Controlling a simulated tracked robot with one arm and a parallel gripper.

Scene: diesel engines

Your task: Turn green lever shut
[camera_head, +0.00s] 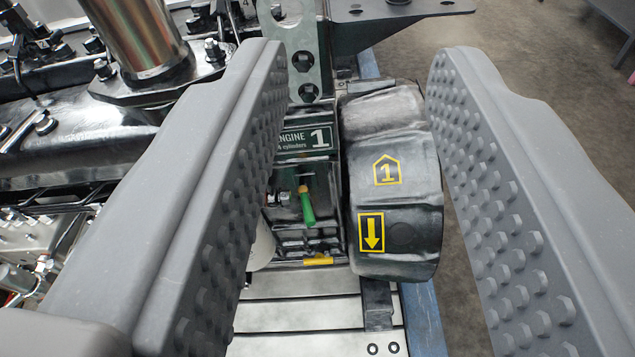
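The green lever (307,208) is small and sits on the engine between my gripper's fingers in the picture, nearer the left finger. Its green handle points down and slightly right from a brass-coloured valve fitting. My gripper (350,110) is wide open, with its two grey studded fingers to the left and right. It holds nothing, and no finger visibly touches the lever. The left finger hides part of the engine to the left of the lever.
A dark rounded housing (402,135) with yellow markings stands right of the lever. An "ENGINE 1" plate (306,139) is above it and a small yellow part (318,261) below. A metal cylinder (140,40) rises at upper left. Open floor (470,300) lies to the right.

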